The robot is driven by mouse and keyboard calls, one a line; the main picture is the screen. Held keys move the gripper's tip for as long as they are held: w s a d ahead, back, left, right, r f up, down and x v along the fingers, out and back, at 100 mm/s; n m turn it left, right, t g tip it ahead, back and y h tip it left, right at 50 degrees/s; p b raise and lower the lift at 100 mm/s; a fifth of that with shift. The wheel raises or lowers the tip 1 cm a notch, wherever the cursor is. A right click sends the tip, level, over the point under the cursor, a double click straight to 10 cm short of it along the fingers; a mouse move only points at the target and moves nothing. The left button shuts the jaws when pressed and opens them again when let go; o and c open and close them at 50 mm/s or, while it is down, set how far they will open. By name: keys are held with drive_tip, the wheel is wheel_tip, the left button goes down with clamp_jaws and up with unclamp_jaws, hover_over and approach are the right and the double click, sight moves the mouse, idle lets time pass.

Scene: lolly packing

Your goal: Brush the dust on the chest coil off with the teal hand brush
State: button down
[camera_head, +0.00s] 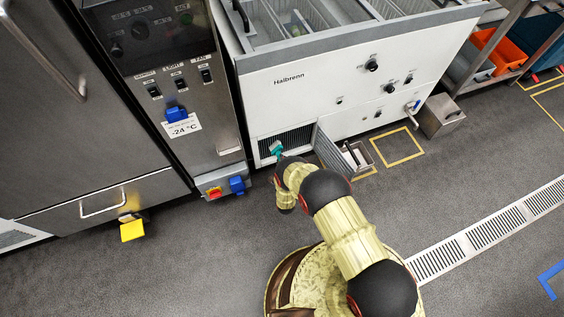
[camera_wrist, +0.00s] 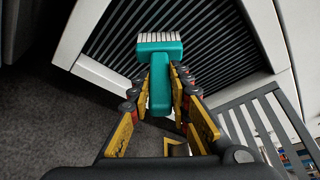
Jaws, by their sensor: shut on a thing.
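The teal hand brush (camera_wrist: 159,75) is in my gripper (camera_wrist: 160,100), which is shut on its handle in the wrist view. Its pale bristles point away from me, towards the dark ribbed chest coil (camera_wrist: 205,35) in its white frame. Whether the bristles touch the coil I cannot tell. In the head view the brush (camera_head: 276,148) is at the coil opening (camera_head: 295,140), low on the white Halbrenn chest. My gripper is mostly hidden behind my arm there. Dust on the coil is too small to make out.
A slatted grille door (camera_head: 329,150) stands open right of the coil, also in the wrist view (camera_wrist: 262,125). A metal bin (camera_head: 440,116) is further right. The steel cabinet with red and blue plugs (camera_head: 222,188) stands to the left.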

drive_tip(key=shift+a+r, duration=0.1)
drive_tip(key=shift+a, duration=0.35)
drive_tip(key=shift+f, duration=0.8)
drive_tip(key=shift+d, duration=0.1)
drive_tip(key=shift+w+d, duration=0.2)
drive_tip(key=shift+d, duration=0.4)
drive_tip(key=shift+w+d, duration=0.2)
drive_tip(key=shift+d, duration=0.35)
drive_tip(key=shift+d, duration=0.1)
drive_tip(key=shift+w+d, duration=0.2)
drive_tip(key=shift+d, duration=0.35)
drive_tip(key=shift+w+d, duration=0.15)
drive_tip(key=shift+d, duration=0.4)
